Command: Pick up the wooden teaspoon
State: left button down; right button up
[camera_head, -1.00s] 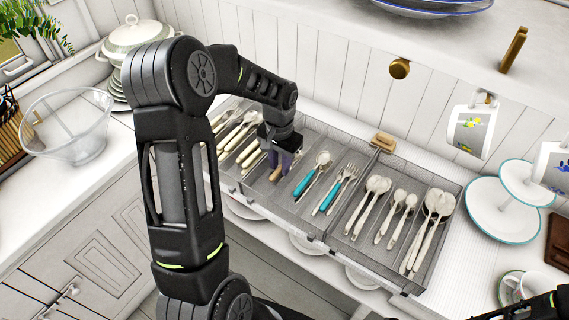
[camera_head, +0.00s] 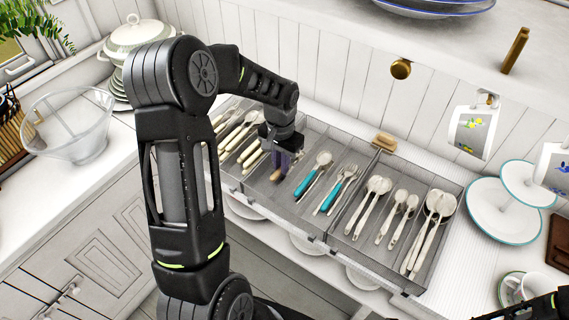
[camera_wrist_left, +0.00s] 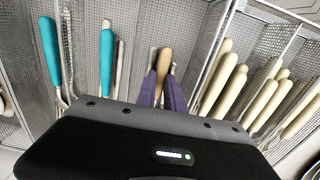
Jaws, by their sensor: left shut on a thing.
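The wooden teaspoon (camera_wrist_left: 163,62) shows as a brown wooden handle between the purple fingers in the left wrist view. In the head view only its brown handle end (camera_head: 276,175) shows below the fingers; the rest is hidden. My left gripper (camera_head: 283,162) reaches down into a compartment of the cutlery tray and is shut on the teaspoon. Its fingers also show in the left wrist view (camera_wrist_left: 162,92). I cannot tell whether the teaspoon is clear of the tray floor.
The mesh cutlery tray (camera_head: 318,222) has thin divider walls close on both sides. Turquoise-handled cutlery (camera_head: 306,184) lies to the right, cream-handled cutlery (camera_head: 238,136) to the left. A glass bowl (camera_head: 68,125) stands on the left counter. Plates (camera_head: 500,215) stand at right.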

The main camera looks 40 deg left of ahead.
pick_arm(q)
notch_tip(320, 180, up, 10)
jog(key=b, duration=0.1)
dwell(0.4)
dwell(0.5)
